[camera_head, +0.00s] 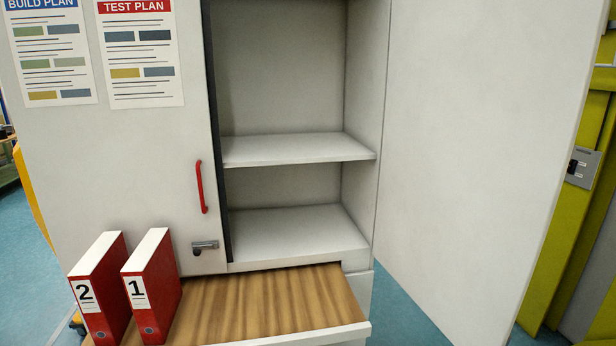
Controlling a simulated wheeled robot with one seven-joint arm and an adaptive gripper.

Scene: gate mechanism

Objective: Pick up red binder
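Two red binders stand upright side by side at the lower left, on the left end of a wooden shelf board. The left red binder (101,283) has a white label with a 2 on its spine. The right red binder (159,285) has a label with a 1. Both have pale top edges, and a narrow gap shows between them at the top. The lower end of the binders is near the bottom of the picture. My gripper is not in view.
The wooden board (262,305) is bare right of the binders. Behind it stands a white cabinet with empty shelves (297,148). Its right door (480,130) stands open; its left door (120,150) is closed, with a red handle (201,187). A yellow-green structure (568,215) is at far right.

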